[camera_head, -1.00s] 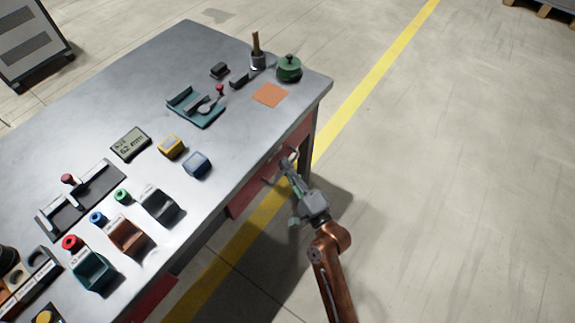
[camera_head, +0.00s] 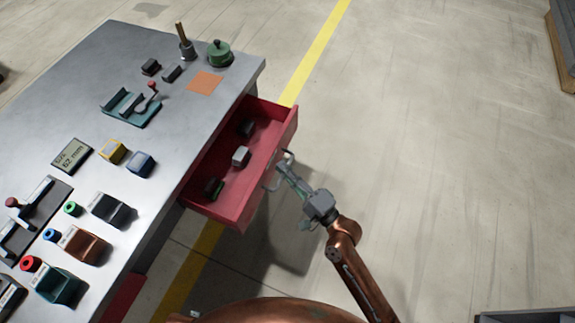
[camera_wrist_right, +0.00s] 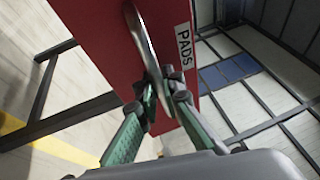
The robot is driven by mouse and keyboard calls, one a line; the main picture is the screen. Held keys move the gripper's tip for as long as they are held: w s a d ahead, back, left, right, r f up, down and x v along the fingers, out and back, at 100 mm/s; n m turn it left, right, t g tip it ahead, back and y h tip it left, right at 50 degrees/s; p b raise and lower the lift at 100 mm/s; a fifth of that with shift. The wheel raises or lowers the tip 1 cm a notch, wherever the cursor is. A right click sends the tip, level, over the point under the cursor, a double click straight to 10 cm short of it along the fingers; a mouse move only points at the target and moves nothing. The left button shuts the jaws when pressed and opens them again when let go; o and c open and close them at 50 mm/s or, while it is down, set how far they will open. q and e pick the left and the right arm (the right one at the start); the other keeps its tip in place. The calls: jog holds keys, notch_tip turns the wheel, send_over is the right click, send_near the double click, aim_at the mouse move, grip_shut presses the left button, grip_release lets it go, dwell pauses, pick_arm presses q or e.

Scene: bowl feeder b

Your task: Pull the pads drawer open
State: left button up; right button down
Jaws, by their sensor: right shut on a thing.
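The red pads drawer (camera_head: 262,185) stands well out from the table's right side in the head view. Several small dark and grey blocks lie inside it. In the wrist view its red front (camera_wrist_right: 100,45) carries a "PADS" label (camera_wrist_right: 184,46) beside a curved metal handle (camera_wrist_right: 143,40). My right gripper (camera_head: 284,170) is at the drawer front, and its green-padded fingers (camera_wrist_right: 162,100) are shut on the handle in the wrist view. My left gripper is not in view.
The grey table (camera_head: 150,60) holds an orange square (camera_head: 205,82), a green lidded pot (camera_head: 219,53), a teal fixture (camera_head: 130,108), a display (camera_head: 72,155) and several coloured blocks. The floor right of the drawer is clear.

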jog(key=shift+s+d+f, duration=0.1)
jog(key=shift+s+f, duration=0.05)
jog(key=c, duration=2.3)
grip_release()
jog(key=shift+d, duration=0.1)
jog(key=v, duration=1.2)
